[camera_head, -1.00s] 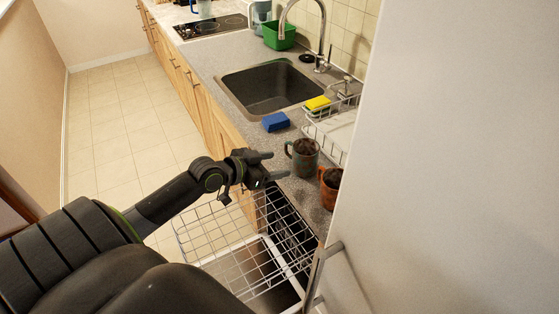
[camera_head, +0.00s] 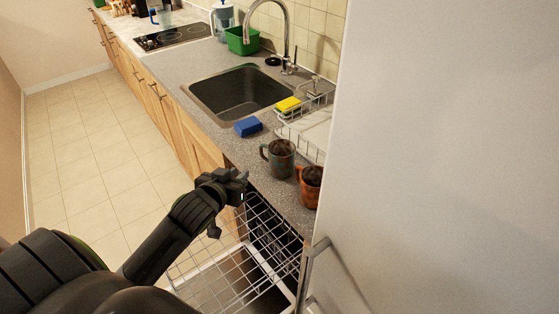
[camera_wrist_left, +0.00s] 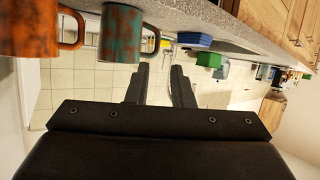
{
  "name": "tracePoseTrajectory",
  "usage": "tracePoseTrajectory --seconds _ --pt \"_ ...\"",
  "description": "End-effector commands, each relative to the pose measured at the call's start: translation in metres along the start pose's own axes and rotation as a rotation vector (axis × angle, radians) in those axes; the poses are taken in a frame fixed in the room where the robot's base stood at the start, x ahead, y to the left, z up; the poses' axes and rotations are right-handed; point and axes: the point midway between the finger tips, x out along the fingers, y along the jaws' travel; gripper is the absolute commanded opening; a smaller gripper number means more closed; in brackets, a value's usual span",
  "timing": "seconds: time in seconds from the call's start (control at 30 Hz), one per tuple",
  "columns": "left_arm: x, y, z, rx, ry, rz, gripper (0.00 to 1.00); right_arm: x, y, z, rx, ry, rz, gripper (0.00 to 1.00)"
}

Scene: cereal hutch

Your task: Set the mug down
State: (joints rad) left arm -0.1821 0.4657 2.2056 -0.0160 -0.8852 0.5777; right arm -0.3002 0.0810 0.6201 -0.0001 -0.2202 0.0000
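A green-brown mug (camera_head: 281,158) stands upright on the grey counter (camera_head: 232,147), its handle towards the left. An orange-brown mug (camera_head: 311,186) stands beside it, nearer the fridge and partly cut off by it. Both show in the left wrist view, the green-brown mug (camera_wrist_left: 121,34) and the orange-brown mug (camera_wrist_left: 35,28). My left gripper (camera_head: 241,181) is in front of the counter edge, left of and below the mugs, touching neither. In the left wrist view its two fingers (camera_wrist_left: 164,84) are apart with nothing between them. My right gripper is not in view.
A pulled-out wire dishwasher rack (camera_head: 229,262) lies below my left gripper. A blue sponge (camera_head: 248,126), sink (camera_head: 240,92) and dish rack (camera_head: 308,126) are beyond the mugs. The white fridge (camera_head: 440,160) blocks the right side. The floor at left is clear.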

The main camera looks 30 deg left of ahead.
Motion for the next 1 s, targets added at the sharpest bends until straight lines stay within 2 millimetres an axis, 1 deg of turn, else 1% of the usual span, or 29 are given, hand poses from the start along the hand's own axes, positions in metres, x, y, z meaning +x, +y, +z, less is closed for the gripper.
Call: tracePoseTrajectory --seconds 0.03,0.1,0.4,0.53,0.77,0.87,1.0 --pt "0.009 0.001 -0.001 -0.003 -0.001 0.000 0.21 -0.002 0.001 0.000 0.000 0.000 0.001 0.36" --pt "0.021 0.001 -0.002 -0.001 -0.001 0.000 0.21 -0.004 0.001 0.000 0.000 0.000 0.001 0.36" --pt "0.069 0.001 -0.002 0.000 -0.001 0.001 0.21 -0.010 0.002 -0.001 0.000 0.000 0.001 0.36" --pt "0.082 0.001 -0.001 0.001 0.000 0.001 0.21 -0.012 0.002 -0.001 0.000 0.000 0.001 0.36" --pt "0.091 0.001 -0.002 0.001 0.000 0.002 0.21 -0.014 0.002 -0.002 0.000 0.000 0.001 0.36" --pt "0.100 0.003 -0.006 0.000 -0.001 0.002 0.21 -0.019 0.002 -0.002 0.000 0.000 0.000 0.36" --pt "0.117 0.004 -0.010 0.000 -0.001 0.001 0.21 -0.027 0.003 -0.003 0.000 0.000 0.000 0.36"
